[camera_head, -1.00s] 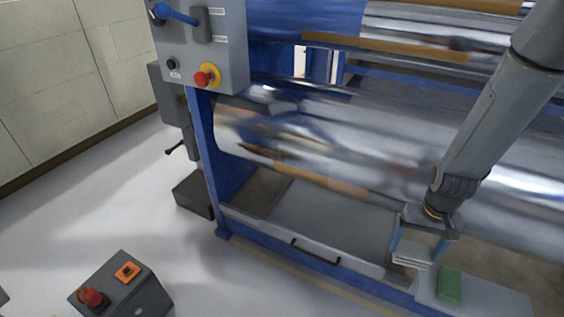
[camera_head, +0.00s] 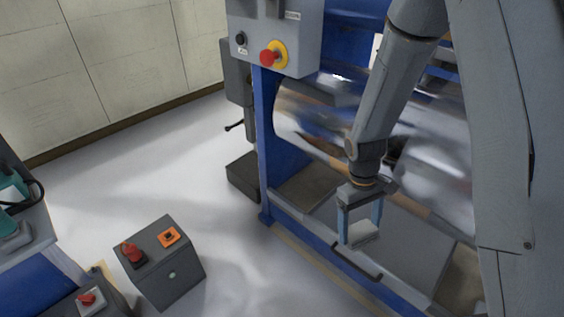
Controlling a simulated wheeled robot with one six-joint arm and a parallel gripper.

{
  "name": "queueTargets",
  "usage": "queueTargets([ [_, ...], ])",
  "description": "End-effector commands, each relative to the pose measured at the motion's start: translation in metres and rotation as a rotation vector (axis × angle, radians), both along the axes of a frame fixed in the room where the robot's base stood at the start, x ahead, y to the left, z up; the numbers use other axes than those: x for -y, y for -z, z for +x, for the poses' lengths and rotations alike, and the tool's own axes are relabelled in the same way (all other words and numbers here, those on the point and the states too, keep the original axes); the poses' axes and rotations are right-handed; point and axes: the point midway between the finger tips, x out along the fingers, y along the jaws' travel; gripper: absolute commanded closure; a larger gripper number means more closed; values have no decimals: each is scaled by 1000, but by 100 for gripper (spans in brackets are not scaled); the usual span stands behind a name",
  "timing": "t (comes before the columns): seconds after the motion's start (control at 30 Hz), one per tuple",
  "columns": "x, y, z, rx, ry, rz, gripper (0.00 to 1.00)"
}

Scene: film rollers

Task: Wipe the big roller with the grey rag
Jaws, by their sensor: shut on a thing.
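The big roller (camera_head: 312,108) is a shiny chrome cylinder lying across the blue machine frame, partly hidden behind my arm. My gripper (camera_head: 360,236) points down in front of the roller, above the lower tray area of the machine. Its two blue fingers are shut on a folded light grey rag (camera_head: 362,234). The rag is apart from the roller, lower and in front of it.
A grey control panel (camera_head: 300,45) with a red button stands at the roller's left end. A dark box with a red button (camera_head: 165,262) stands on the floor. A blue bench (camera_head: 40,255) is at the left edge. Open floor lies between.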

Motion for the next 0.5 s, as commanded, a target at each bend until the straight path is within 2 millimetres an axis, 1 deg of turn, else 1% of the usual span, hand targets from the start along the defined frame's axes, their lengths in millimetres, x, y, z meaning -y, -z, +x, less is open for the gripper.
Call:
queueTargets([
  [0.03, -7, 13, 1, -63, -151, -45, 40],
  [0.1, -8, 17, 2, -151, -350, -130, 40],
  [0.17, -9, 17, 8, -218, -509, -219, 40],
  [0.2, -10, 17, 13, -258, -608, -285, 40],
  [0.27, -12, 14, 24, -308, -747, -396, 40],
  [0.3, -15, 12, 34, -337, -840, -480, 40],
  [0.37, -21, 6, 50, -366, -968, -610, 40],
  [0.4, -27, 1, 62, -377, -1048, -700, 40],
  [0.47, -40, -8, 81, -378, -1155, -833, 40],
  [0.5, -50, -14, 94, -371, -1220, -920, 40],
])
